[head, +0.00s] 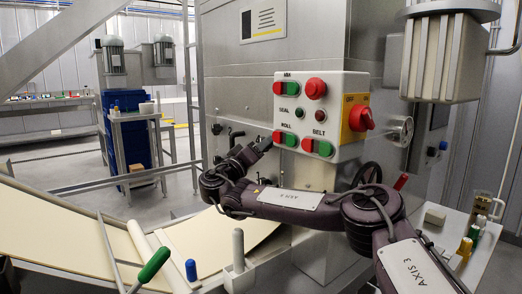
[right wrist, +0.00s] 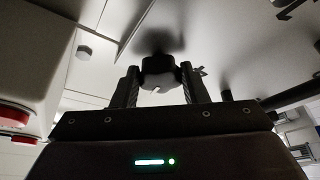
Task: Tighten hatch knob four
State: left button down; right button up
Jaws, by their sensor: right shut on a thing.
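A dark, lobed hatch knob (right wrist: 158,64) is on the pale underside-lit surface in the right wrist view. My right gripper (right wrist: 160,88) is shut on it, one finger at each side. In the head view my right gripper (head: 259,147) is at the machine's steel face, just left of the control panel, and the held knob cannot be made out there. Black fittings (head: 236,134) stick out of the machine to the left of the gripper. No number shows on the knob. My left gripper is not in view.
The control panel (head: 346,92) with red and green buttons is close to my right gripper. A conveyor (head: 60,220) with pale dough runs below. A green-handled tool (head: 155,263) stands in front.

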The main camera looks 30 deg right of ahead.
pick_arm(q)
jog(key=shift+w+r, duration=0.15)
pick_arm(e)
jog(key=shift+a+f, duration=0.1)
jog(key=shift+f, duration=0.15)
jog(key=o, duration=1)
jog(key=shift+c, duration=0.2)
jog(key=shift+r, duration=0.15)
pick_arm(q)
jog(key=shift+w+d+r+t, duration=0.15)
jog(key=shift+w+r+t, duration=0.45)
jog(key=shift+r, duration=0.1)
pick_arm(e)
jog(key=v, duration=0.7)
jog(key=shift+s+a, duration=0.15)
jog(key=shift+a, duration=0.2)
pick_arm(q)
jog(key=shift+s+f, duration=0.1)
